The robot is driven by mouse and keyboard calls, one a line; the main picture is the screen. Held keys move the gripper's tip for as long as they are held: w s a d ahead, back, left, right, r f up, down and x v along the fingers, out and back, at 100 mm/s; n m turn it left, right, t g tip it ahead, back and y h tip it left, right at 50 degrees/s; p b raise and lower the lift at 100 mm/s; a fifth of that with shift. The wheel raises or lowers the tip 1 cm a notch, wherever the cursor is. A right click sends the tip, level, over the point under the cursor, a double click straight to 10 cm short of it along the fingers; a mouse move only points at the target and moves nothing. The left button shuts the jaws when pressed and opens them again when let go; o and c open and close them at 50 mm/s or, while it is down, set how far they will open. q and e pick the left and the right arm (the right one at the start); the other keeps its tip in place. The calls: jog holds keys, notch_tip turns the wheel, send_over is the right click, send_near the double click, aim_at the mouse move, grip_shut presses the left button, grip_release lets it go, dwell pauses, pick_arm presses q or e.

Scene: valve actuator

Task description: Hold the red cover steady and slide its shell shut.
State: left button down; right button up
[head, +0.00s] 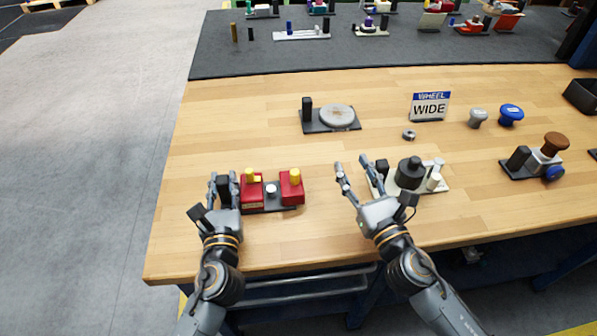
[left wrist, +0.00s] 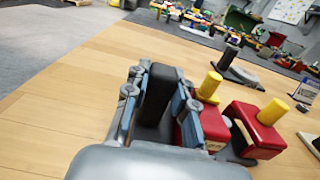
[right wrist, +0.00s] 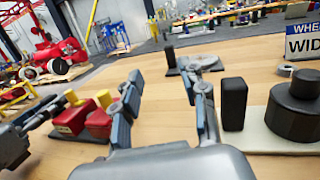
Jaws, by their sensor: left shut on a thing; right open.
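The red cover is in two red blocks on a dark base plate: a left block (head: 252,194) and a right block (head: 291,188), each with a yellow peg on top. A gap with a pale round knob (head: 271,188) separates them. A black upright post (left wrist: 160,98) stands at the left end of the base. My left gripper (head: 223,179) is shut on this post, its fingers on either side, beside the left block. My right gripper (head: 353,165) is open and empty, to the right of the right block and apart from it. The blocks also show in the right wrist view (right wrist: 98,125).
A pale plate with a black cylinder (head: 409,174) and a black post stands close right of my right gripper. Behind are a grey disc fixture (head: 337,117), a small ring (head: 409,134) and a WHEEL WIDE sign (head: 429,107). Bare wood lies between the red cover and the right gripper.

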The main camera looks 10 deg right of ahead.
jog(key=g, duration=0.2)
send_near(296, 179)
jog(key=shift+s+d+f, duration=0.2)
jog(key=shift+s+d, duration=0.15)
jog(key=shift+d, duration=0.05)
jog(key=shift+a, duration=0.2)
jog(key=x, duration=1.1)
jog(key=shift+w+a+r, duration=0.1)
jog(key=shift+w+r, duration=0.05)
jog(key=shift+w, duration=0.15)
grip_shut()
